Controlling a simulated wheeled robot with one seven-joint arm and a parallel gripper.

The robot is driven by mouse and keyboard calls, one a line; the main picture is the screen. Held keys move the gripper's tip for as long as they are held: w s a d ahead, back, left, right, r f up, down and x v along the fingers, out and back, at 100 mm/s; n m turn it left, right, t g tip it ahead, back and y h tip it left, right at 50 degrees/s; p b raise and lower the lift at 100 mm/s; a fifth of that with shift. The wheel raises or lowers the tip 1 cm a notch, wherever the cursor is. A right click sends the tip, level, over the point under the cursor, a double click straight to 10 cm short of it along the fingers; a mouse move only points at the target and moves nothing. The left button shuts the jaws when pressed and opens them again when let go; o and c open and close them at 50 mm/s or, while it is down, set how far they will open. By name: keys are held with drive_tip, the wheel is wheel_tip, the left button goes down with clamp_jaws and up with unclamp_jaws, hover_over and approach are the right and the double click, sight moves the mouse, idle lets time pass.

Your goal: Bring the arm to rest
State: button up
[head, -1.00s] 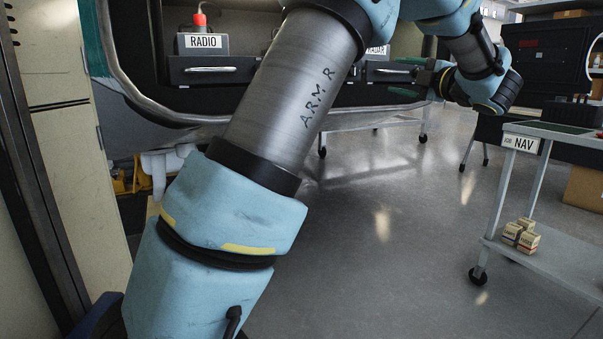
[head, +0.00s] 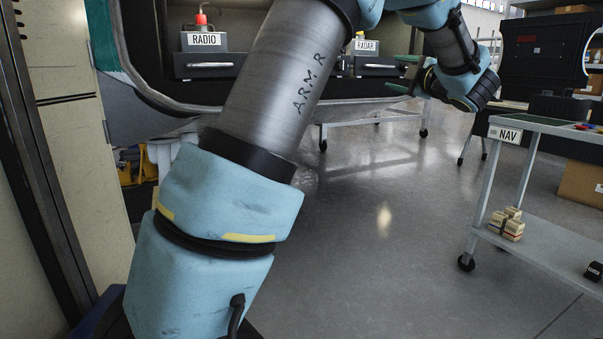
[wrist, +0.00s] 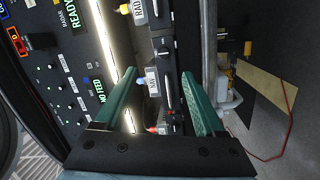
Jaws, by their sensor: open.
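My gripper (head: 402,74) is at the upper right in the head view, at the end of my bent blue-and-grey arm (head: 285,80). Its two green fingers are spread apart and point left, in front of the open bay with the RADAR unit (head: 366,46). In the wrist view the fingers of my gripper (wrist: 158,75) stand wide apart, with nothing seen held between them. Behind them is a panel with a lit strip and units, one labelled NAV (wrist: 152,83). No contact between the fingers and the panel is visible.
A RADIO unit (head: 204,40) sits in the bay at left. A grey cart (head: 545,243) with a NAV sign (head: 505,134) stands at right, small boxes (head: 507,224) on its lower shelf. A beige cabinet (head: 68,130) is close at left. The middle floor is clear.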

drive_tip(key=w+a+f+m+g+h, duration=0.3)
drive_tip(key=a+f+m+h, duration=0.5)
drive_tip(key=f+m, duration=0.25)
drive_tip(key=s+a+f+m+g, duration=0.4)
drive_tip(key=s+a+f+m, duration=0.15)
drive_tip(key=f, duration=0.25)
drive_tip(key=s+a+f+m+g+y, duration=0.1)
drive_tip(key=s+a+f+g, duration=0.2)
drive_tip(key=s+a+f, duration=0.4)
drive_tip(key=s+a+f+m+g, duration=0.1)
drive_tip(key=s+a+f+g, duration=0.2)
drive_tip(key=s, duration=0.5)
drive_tip(key=s+a+f+m+g+y, duration=0.1)
drive_tip(key=s+a+f+g, duration=0.25)
drive_tip(key=s+a, duration=0.4)
wheel_tip(320, 180, up, 30)
drive_tip(key=p, duration=2.9)
drive_tip(key=shift+s+d+f+m+p, duration=0.2)
drive_tip(key=shift+d+f+m+p, duration=0.05)
drive_tip(key=shift+d+m+p, duration=0.05)
drive_tip(key=shift+c, duration=0.2)
